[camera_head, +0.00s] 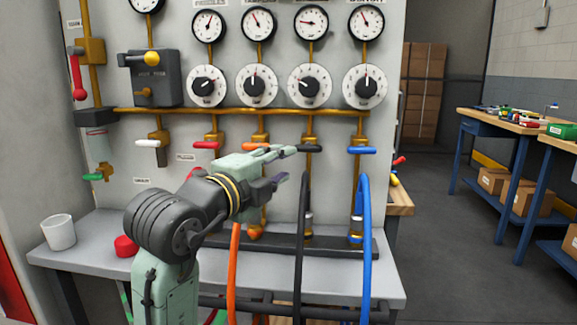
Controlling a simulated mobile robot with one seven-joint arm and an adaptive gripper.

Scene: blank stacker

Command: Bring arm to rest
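My arm rises from the bottom of the head view in front of a grey bench. My gripper (284,166) points right, level with the row of coloured valve handles. Its two fingers are spread apart, with nothing visible between them. The upper finger overlaps the black handle (309,148) in the picture; whether they touch, I cannot tell. The orange handle (246,145) is just above and behind the gripper. The blue handle (362,150) is clear of it, to the right.
The grey panel (226,85) carries gauges, dials and pipes. Black (298,255), blue (365,240) and orange (233,270) hoses hang by the bench (100,245). A white cup (59,232) and a red piece (125,246) stand at left. Open floor lies right, before blue-legged tables.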

